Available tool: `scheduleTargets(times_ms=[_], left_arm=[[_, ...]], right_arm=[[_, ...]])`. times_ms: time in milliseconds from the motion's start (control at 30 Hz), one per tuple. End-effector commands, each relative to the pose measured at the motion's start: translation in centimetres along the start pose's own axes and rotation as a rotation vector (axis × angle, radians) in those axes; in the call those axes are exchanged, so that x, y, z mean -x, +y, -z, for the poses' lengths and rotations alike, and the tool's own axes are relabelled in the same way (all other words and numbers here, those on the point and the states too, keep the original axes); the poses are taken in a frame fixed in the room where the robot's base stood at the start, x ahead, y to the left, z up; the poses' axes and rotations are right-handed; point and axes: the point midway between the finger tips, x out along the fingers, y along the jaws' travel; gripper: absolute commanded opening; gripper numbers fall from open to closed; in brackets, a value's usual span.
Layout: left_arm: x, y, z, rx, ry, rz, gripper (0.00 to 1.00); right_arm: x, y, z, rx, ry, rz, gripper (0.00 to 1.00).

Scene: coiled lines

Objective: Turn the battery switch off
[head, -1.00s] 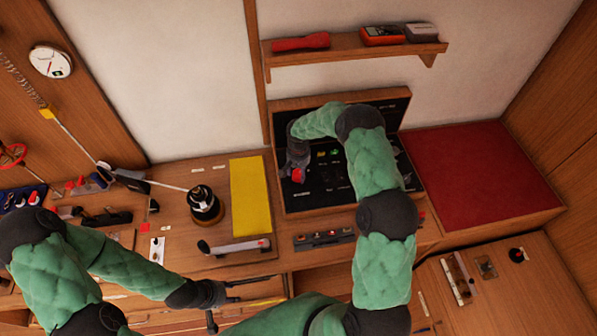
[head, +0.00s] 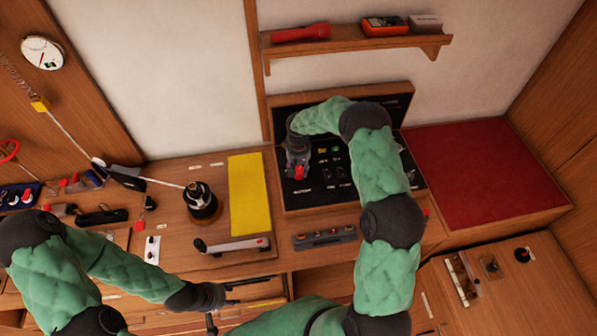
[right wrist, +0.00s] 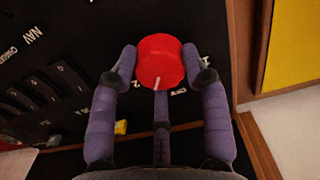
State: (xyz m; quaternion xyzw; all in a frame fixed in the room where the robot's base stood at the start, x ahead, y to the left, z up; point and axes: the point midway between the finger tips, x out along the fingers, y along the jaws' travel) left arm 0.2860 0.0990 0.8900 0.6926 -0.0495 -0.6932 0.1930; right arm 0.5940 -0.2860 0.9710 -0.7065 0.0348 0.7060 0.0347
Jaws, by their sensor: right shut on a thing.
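The battery switch is a red round knob (right wrist: 160,60) on a black panel (head: 335,188). In the right wrist view a white mark on the knob points toward the bottom of the picture, just left of a white label that seems to read OFF (right wrist: 181,91). My right gripper (head: 298,172) is shut on the knob, with purple-grey fingers on both sides of it in the right wrist view (right wrist: 160,68). In the head view the gripper hides most of the knob. My left gripper (head: 238,293) is open and empty, low over the bench front, away from the panel.
Rocker switches (right wrist: 42,97) and a small yellow part (right wrist: 121,127) are near the knob. A yellow mat (head: 249,195), a black winch (head: 201,203) and a lever (head: 232,246) lie left of the panel. A shelf (head: 350,47) hangs above; a red pad (head: 485,170) is at right.

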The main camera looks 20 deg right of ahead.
Motion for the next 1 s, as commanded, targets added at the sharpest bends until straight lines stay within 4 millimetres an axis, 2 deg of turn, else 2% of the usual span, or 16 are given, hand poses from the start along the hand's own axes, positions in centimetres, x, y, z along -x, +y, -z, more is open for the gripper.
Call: scheduleTargets(times_ms=[100, 500, 1000], left_arm=[[-1.0, -0.4, 0.0, 0.000, 0.000, 0.000, 0.40], [-2.4, -0.9, 0.1, 0.000, 0.000, 0.000, 0.40], [-2.9, -1.0, 0.1, 0.000, 0.000, 0.000, 0.40]], right_arm=[[-0.3, 0.0, 0.0, 0.110, 0.000, -0.001, 0.14], [-0.2, 0.0, -0.1, 0.443, -0.001, 0.000, 0.14], [-0.1, 0.0, -0.1, 0.624, -0.002, 0.000, 0.14]])
